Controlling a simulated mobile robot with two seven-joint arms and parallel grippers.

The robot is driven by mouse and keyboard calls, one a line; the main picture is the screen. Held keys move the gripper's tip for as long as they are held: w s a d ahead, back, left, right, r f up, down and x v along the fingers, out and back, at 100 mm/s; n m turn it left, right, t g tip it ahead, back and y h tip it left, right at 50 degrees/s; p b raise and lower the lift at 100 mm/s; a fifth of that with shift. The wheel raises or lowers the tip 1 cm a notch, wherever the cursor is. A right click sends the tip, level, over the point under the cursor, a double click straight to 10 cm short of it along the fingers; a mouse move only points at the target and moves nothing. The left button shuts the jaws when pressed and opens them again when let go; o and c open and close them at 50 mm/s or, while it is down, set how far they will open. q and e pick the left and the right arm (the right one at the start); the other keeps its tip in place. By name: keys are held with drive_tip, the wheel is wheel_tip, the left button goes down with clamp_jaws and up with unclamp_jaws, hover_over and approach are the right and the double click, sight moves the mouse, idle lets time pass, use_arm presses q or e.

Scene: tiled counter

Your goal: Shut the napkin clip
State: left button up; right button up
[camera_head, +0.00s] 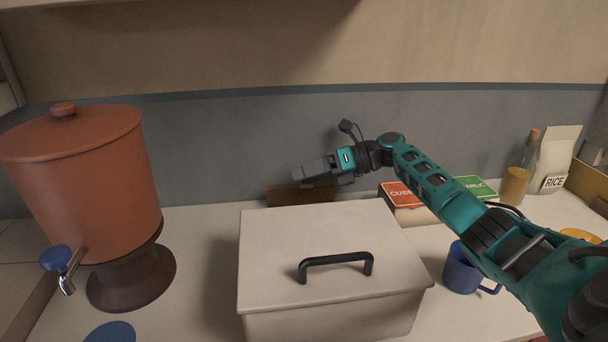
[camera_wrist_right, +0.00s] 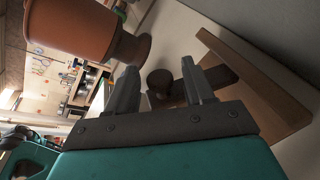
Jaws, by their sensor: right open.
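The brown wooden napkin clip (camera_head: 285,195) sits on the counter behind the white lidded box, which hides its lower part in the head view. In the right wrist view its wooden board (camera_wrist_right: 268,84) shows at the right, with a darker bar and a round dark knob (camera_wrist_right: 159,78) beside it. My right gripper (camera_head: 303,172) is above the clip. Its fingers are apart and empty, and in the right wrist view (camera_wrist_right: 156,80) the knob shows between them. I cannot tell whether they touch it. My left gripper is not in view.
The white box (camera_head: 270,260) with a black handle stands in front of the clip. A terracotta dispenser (camera_head: 85,180) stands at left. Cartons (camera_head: 404,196), a blue mug (camera_head: 461,272), a bottle (camera_head: 516,184) and a rice bag (camera_head: 556,160) are at right. A shelf overhangs above.

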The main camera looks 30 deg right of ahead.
drive_tip(key=shift+w+a+f, duration=0.1)
drive_tip(key=shift+w+a, duration=0.05)
drive_tip(key=shift+a, duration=0.1)
drive_tip(key=shift+c, duration=0.4)
clamp_jaws()
